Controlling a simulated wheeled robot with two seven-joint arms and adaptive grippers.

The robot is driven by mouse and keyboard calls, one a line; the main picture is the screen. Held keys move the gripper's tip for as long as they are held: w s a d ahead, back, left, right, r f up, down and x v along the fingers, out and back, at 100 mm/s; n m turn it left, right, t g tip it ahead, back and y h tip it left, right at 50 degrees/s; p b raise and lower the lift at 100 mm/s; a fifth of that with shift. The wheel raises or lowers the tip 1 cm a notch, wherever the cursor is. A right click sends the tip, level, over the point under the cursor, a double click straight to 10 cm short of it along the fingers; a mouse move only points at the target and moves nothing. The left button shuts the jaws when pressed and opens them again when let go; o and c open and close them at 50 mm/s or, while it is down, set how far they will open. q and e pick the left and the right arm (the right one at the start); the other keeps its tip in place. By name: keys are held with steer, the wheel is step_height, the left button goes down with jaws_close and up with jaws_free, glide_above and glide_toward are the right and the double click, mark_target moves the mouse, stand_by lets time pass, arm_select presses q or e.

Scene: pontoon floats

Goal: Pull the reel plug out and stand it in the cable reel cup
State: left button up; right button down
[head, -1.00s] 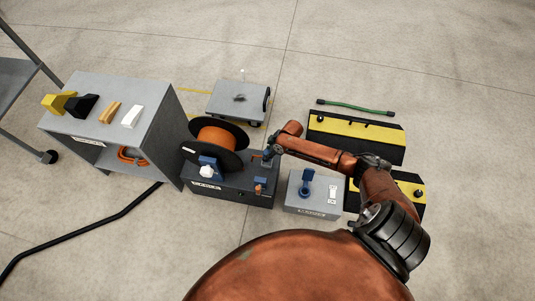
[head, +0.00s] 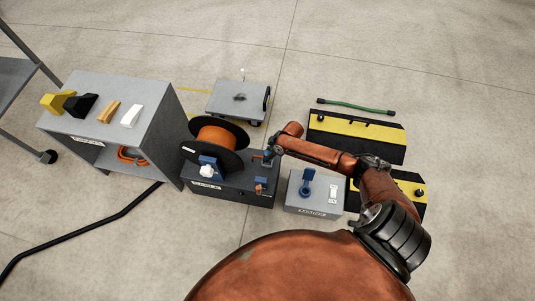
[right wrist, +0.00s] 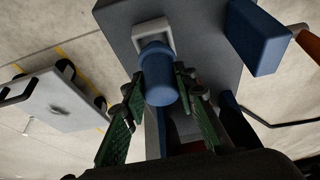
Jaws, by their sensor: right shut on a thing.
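The blue reel plug (right wrist: 160,88) is between the green-padded fingers of my right gripper (right wrist: 158,92), which is shut on it. Its far end meets a pale square holder (right wrist: 153,35), apparently the cup, on the grey base; how deep it sits is hidden. In the head view my right gripper (head: 267,157) is at the back right of the cable reel's base (head: 232,188). The orange cable reel (head: 217,138) with black flanges stands left of it. On the grey mains box (head: 315,208) a blue socket (head: 306,184) appears empty, its lid raised. My left gripper is out of view.
A blue block (head: 261,181) stands on the base in front of my gripper. A grey wheeled trolley (head: 238,101) is behind. A grey shelf unit (head: 95,113) is left; black-yellow ramps (head: 355,135) are right.

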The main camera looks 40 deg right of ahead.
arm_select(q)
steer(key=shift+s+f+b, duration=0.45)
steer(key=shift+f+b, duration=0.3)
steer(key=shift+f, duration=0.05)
arm_select(e)
steer(key=shift+f, duration=1.35)
steer(key=c, duration=1.5)
jaws_free()
steer(key=shift+o, duration=0.2)
steer(key=shift+r, duration=0.1)
steer(key=v, duration=1.2)
steer(key=shift+w, duration=0.1)
